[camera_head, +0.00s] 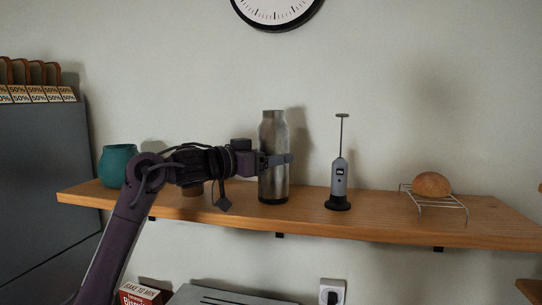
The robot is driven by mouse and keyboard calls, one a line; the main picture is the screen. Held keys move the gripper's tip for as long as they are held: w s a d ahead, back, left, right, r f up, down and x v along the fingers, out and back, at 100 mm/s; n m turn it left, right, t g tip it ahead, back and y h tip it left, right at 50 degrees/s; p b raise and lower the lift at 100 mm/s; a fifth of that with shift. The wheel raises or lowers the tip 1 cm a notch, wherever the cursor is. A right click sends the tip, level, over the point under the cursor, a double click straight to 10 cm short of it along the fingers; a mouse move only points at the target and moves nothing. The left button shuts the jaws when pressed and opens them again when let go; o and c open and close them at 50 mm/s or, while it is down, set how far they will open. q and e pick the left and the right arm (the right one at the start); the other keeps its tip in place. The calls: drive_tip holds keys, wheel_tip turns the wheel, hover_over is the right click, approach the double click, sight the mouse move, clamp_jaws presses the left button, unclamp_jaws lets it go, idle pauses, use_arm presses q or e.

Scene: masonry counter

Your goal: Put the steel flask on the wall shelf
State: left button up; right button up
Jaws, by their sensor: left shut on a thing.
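The steel flask (273,180) is a tall grey metal bottle with a narrower neck. It is upright, over the wooden wall shelf (385,221), with its base at or very close to the shelf top; I cannot tell whether it bears its weight there. My left gripper (277,160) comes in from the left and is shut on the flask around its middle. Part of the flask's left side is hidden by the fingers. My right gripper is not in view.
On the shelf, a teal pot (118,165) stands at left, partly behind my arm. A milk frother (339,180) stands right of the flask, and a bread roll (431,185) sits on a wire rack (440,204) further right. Shelf between frother and rack is clear.

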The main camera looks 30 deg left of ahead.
use_arm(q)
drive_tip(key=shift+s+a, duration=0.1)
drive_tip(key=o, duration=1)
drive_tip(key=shift+f, duration=0.1)
drive_tip(key=o, duration=0.4)
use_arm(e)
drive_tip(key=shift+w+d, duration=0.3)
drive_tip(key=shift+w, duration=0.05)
use_arm(q)
drive_tip(key=b+v, duration=0.6)
drive_tip(key=v, duration=0.6)
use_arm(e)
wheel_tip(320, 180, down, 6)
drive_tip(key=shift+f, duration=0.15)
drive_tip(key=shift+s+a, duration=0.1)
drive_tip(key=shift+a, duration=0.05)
